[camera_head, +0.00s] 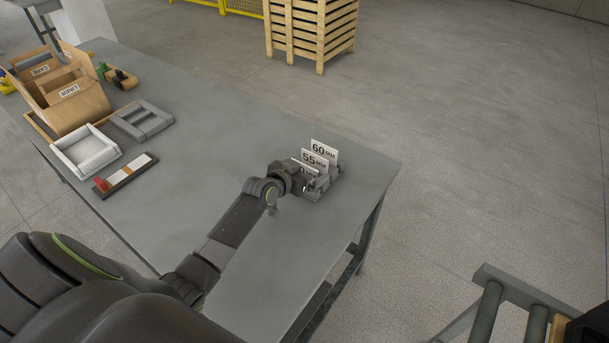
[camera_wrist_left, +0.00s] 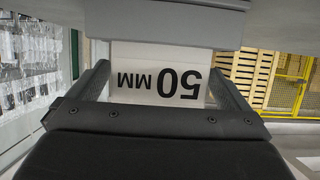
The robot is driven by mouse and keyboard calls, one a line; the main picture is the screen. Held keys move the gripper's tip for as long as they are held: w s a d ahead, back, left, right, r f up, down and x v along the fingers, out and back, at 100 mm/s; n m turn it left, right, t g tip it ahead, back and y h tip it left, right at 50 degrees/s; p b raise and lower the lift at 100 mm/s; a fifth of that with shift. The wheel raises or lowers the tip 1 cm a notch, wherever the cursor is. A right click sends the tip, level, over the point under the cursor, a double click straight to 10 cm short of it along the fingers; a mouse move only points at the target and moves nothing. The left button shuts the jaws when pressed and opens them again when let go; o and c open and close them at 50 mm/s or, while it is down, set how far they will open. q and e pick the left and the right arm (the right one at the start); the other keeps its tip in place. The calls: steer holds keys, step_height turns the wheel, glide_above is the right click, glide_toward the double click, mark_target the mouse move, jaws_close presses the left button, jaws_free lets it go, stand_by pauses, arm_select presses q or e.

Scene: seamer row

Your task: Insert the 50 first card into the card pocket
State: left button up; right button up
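The 50 MM card (camera_wrist_left: 160,84) is white with black print and shows upside down in the left wrist view, between the two fingers of my left gripper (camera_wrist_left: 160,78). In the head view my left gripper (camera_head: 302,187) is at the card holder (camera_head: 328,187) and partly covers the 50 card (camera_head: 311,170). The fingers line up with the card's side edges; whether they press on it is unclear. A grey block (camera_wrist_left: 160,25) hides the card's lower end. The 55 card (camera_head: 317,158) and 60 card (camera_head: 324,149) stand behind it. My right gripper is out of view.
The grey table (camera_head: 200,120) also holds a red-and-white strip (camera_head: 127,174), a white tray (camera_head: 87,155), a grey frame (camera_head: 143,121) and a cardboard box (camera_head: 80,103). The table middle is clear. The holder stands near the table's right end.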

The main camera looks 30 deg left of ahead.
arm_select(q)
steer(key=c, duration=0.8)
steer(key=shift+o, duration=0.2)
